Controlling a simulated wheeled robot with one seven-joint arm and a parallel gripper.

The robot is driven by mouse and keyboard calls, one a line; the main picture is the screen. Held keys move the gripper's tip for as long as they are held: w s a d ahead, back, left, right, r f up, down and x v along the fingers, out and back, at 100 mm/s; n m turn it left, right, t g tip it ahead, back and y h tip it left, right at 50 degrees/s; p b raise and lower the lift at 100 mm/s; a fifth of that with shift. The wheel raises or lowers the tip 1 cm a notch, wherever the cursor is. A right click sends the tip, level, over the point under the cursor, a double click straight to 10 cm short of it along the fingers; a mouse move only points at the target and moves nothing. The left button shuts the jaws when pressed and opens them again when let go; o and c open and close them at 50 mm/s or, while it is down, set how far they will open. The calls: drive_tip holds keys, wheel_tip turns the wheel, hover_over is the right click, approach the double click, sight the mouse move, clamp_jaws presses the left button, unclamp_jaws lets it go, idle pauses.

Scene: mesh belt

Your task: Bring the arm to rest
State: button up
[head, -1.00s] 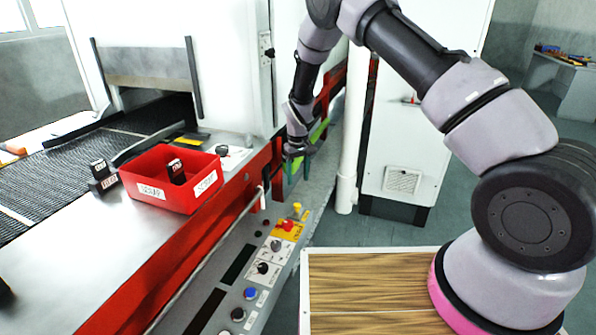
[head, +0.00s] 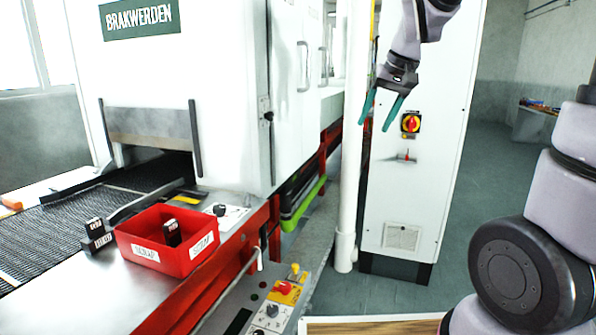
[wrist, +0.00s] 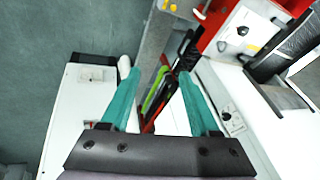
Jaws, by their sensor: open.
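My gripper (head: 380,112) hangs at the upper middle of the head view, in front of the white cabinet. Its two teal fingers point down and stand apart, with nothing between them. In the wrist view my gripper (wrist: 158,100) also shows open and empty. My arm rises along the right side of the head view, and part of it is out of the picture at the top.
A red bin (head: 176,262) with a dark block in it sits on the metal table by the mesh belt (head: 90,222). Dark blocks stand beside it. A white pipe (head: 349,160) and the white cabinet (head: 425,180) with a red-yellow switch (head: 411,123) stand near my gripper.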

drive_tip(key=s+d+r+m+t, duration=0.1)
drive_tip(key=s+d+r, duration=0.1)
drive_tip(key=s, duration=0.6)
drive_tip(key=s+d+r+m+t, duration=0.2)
drive_tip(key=s+d, duration=0.2)
drive_tip(key=s, duration=0.5)
drive_tip(key=shift+r+h, duration=0.2)
drive_tip(key=shift+h, duration=0.1)
drive_tip(key=shift+d, duration=0.1)
idle(0.3)
